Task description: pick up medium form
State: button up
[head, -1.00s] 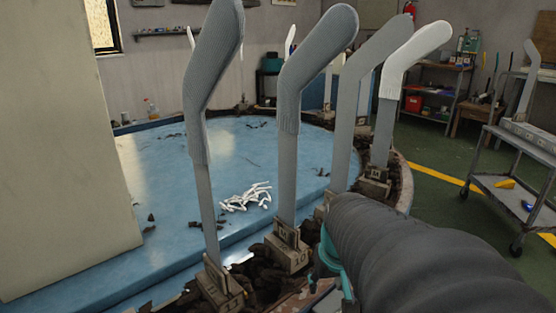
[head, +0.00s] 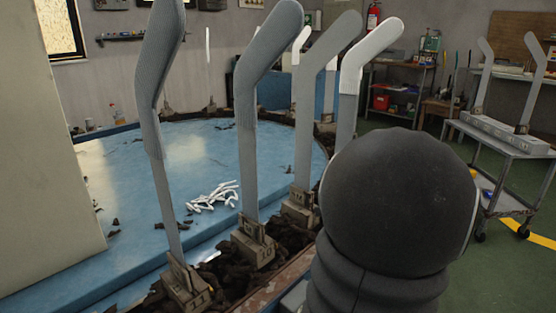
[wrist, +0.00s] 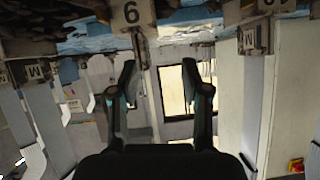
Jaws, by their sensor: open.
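Several upright sock forms stand in labelled blocks along the rim of the blue round table. The third form (head: 305,120) looks bare and grey, and the fourth form wears a white sock (head: 368,52). The second form's block (head: 254,242) is marked 10; its size letter is hard to read now. In the upside-down wrist view, my gripper (wrist: 159,78) is open and empty. A numbered block (wrist: 131,14) and its form show beyond the fingers. The head view hides my gripper.
A grey cart (head: 500,138) at right carries a rack with two forms. White pieces (head: 214,196) lie on the blue table (head: 130,190). A pale panel (head: 45,150) blocks the left. Green floor (head: 500,270) is open at lower right.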

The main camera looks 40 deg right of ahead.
jog(key=d+r+t, duration=0.1)
jog(key=d, duration=0.1)
send_near(294, 195)
jog(key=w+f, duration=0.2)
jog(key=w, duration=0.1)
jog(key=shift+a+f+n+h+p, duration=0.1)
jog(key=shift+a+n+h+p, duration=0.2)
jog(key=shift+n+p, duration=0.1)
jog(key=shift+d+p+x, duration=0.15)
jog(key=shift+p+x, duration=0.15)
jog(key=shift+x, duration=1.1)
jog(key=shift+d+p+x, duration=0.1)
jog(key=shift+p+x, duration=0.15)
jog(key=shift+x, duration=1.2)
jog(key=shift+d+r, duration=0.15)
jog(key=shift+r, duration=0.05)
grip_shut()
